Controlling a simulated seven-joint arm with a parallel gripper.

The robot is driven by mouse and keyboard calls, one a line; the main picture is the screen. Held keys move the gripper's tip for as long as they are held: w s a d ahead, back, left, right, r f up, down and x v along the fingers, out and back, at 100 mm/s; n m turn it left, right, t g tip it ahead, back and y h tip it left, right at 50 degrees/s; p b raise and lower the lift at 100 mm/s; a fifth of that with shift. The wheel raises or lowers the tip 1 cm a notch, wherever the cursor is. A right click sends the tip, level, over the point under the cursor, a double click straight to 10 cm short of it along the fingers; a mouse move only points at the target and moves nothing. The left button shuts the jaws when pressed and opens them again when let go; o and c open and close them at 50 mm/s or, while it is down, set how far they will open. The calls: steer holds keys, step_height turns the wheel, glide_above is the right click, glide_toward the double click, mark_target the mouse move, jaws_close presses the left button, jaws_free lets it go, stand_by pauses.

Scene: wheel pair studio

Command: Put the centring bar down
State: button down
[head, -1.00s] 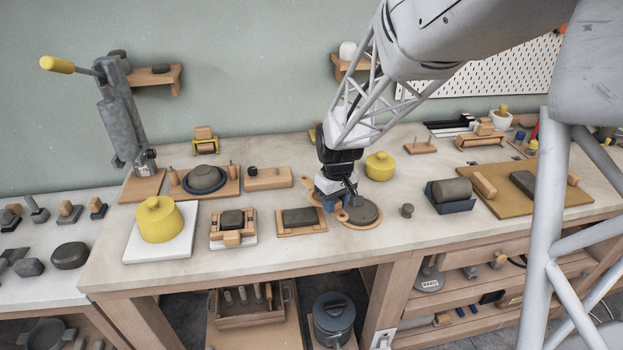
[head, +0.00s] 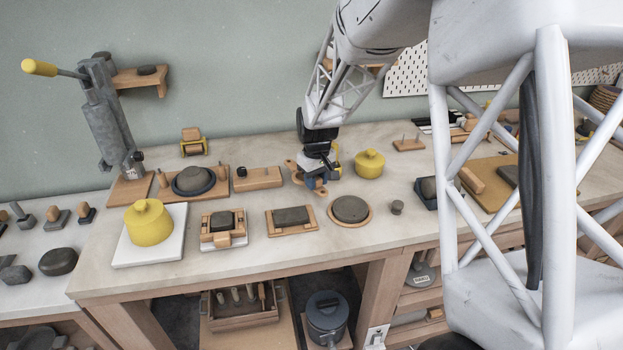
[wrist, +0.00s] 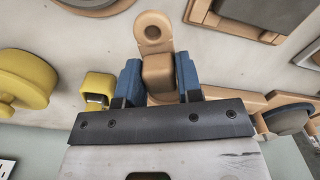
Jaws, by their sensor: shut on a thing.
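The centring bar (head: 291,165) is a light wooden bar with rounded ends. In the wrist view the bar (wrist: 153,35) shows a holed round end and a raised middle block. My gripper (head: 316,181) is shut on that block, with one blue jaw on each side, as the wrist view (wrist: 158,76) shows. The jaws hide part of the bar. The bar is low over the bench, behind the round grey disc (head: 350,208) on its wooden base and clear of it. I cannot tell whether it touches the bench top.
A yellow lidded pot (head: 369,163) stands just right of my gripper. A wooden tray with a grey slab (head: 291,217) lies in front, and a wooden block (head: 258,178) lies to the left. A small grey knob (head: 397,207) stands right of the disc. Bare bench surrounds these.

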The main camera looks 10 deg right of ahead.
steer(key=shift+w+f, duration=0.15)
steer(key=shift+w, duration=1.4)
steer(key=shift+w+f, duration=0.15)
steer(key=shift+w, duration=1.4)
steer(key=shift+f, duration=1.75)
steer(key=shift+f, duration=0.15)
steer(key=c, duration=0.8)
jaws_free()
steer(key=shift+r, duration=6.15)
